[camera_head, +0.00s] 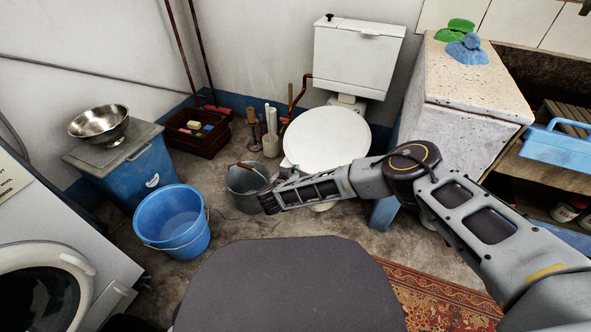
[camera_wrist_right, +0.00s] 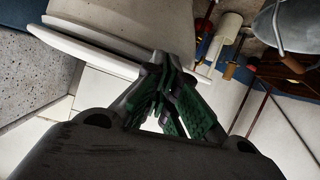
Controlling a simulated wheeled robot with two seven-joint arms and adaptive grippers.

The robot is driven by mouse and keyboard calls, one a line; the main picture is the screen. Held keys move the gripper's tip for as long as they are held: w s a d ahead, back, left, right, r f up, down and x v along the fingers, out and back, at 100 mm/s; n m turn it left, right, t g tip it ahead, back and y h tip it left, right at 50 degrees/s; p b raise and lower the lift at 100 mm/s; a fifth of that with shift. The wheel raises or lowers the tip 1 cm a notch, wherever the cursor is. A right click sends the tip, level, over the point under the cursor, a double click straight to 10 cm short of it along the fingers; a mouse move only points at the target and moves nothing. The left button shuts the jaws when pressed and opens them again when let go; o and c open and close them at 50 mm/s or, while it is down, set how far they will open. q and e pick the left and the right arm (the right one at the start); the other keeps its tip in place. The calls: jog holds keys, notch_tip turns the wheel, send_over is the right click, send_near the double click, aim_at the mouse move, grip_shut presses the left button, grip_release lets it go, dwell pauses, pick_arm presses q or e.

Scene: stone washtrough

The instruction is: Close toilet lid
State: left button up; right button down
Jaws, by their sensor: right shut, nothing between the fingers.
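The white toilet (camera_head: 358,58) stands against the back wall. Its oval lid (camera_head: 326,138) lies down flat over the bowl, with no opening showing. In the right wrist view the lid's edge (camera_wrist_right: 85,45) shows as a thin white slab at upper left, beside the fingers. My right gripper (camera_head: 268,203) reaches in from the right, in front of the bowl, with its tips toward the grey bucket. In the wrist view the dark, green-padded fingers (camera_wrist_right: 160,72) are shut and empty. Contact with the lid cannot be told. My left gripper is out of view.
A grey metal bucket (camera_head: 246,184) stands left of the toilet, close to my right gripper. A blue bucket (camera_head: 178,225) stands farther left. A speckled stone block (camera_head: 470,85) is on the right.

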jog(key=shift+f, duration=0.4)
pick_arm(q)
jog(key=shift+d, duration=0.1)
pick_arm(e)
jog(key=shift+s, duration=0.15)
jog(key=v, duration=1.2)
dwell(0.4)
jog(key=shift+a, duration=0.15)
dwell(0.4)
